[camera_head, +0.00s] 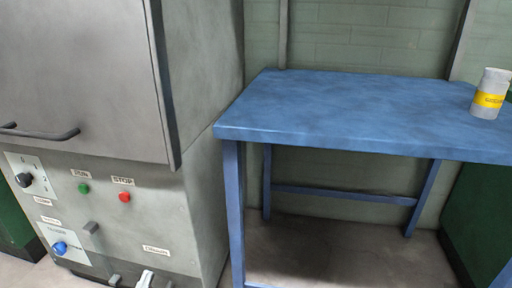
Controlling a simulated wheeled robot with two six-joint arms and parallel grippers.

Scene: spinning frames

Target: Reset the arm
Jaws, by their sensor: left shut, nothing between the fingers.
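My left gripper (147,279) shows only as a small pale tip at the bottom edge, in front of the lower part of the grey machine (205,215). It is shut and holds nothing that I can see. Most of it and its arm are out of the frame. My right gripper is not in view.
The machine has a closed door with a dark handle (40,133), a green button (83,188), a red button (125,197), a black knob (24,180) and a blue knob (60,248). A blue table (340,105) stands to the right, bearing a grey cylinder with a yellow band (491,93).

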